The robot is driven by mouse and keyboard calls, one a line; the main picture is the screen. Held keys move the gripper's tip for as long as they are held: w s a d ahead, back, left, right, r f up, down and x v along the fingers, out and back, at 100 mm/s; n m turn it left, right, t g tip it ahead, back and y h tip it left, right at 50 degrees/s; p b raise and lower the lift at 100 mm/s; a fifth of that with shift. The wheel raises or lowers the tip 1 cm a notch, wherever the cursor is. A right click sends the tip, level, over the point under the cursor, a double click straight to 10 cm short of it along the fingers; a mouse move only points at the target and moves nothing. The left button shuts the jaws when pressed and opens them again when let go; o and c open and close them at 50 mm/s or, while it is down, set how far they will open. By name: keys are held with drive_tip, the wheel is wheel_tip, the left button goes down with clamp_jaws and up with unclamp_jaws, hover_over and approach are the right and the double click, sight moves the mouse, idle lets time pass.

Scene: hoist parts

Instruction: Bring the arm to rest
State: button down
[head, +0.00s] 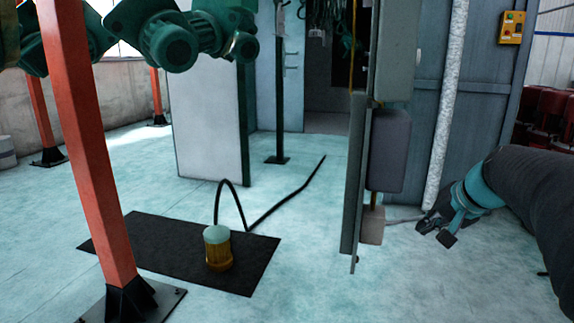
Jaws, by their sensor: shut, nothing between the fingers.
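My arm comes in from the right edge in a dark sleeve with a teal band near its end. My gripper (428,224) is at its end, low over the pale floor and just right of a hanging grey box assembly. Its fingers look closed, with nothing seen between them. They are small and dark here, so fine detail is hard to make out. A thin grey strip reaches from the assembly's lower end toward the gripper; I cannot tell whether they touch.
The upright grey box assembly (389,150) stands left of my gripper. A white pipe (447,100) and grey cabinet (490,110) are behind. A brass-coloured cylinder (218,250) with a black hose sits on a dark mat (150,245). An orange post (88,150) is at left. Floor between is clear.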

drive_tip(key=s+a+f+n, duration=0.2)
drive_tip(key=s+a+f, duration=0.1)
drive_tip(key=s, duration=0.5)
drive_tip(key=s+a+f+n+g+h, duration=0.1)
drive_tip(key=s+a+f+n, duration=0.1)
drive_tip(key=s+a, duration=0.4)
drive_tip(key=s+a+f+n+h, duration=0.1)
drive_tip(key=s+a+f, duration=0.3)
drive_tip(key=s, duration=0.5)
drive_tip(key=shift+s+a+n+g, duration=0.3)
drive_tip(key=shift+a+n, duration=0.2)
drive_tip(key=shift+n, duration=0.4)
drive_tip(key=shift+a+f, duration=0.1)
drive_tip(key=shift+a, duration=0.05)
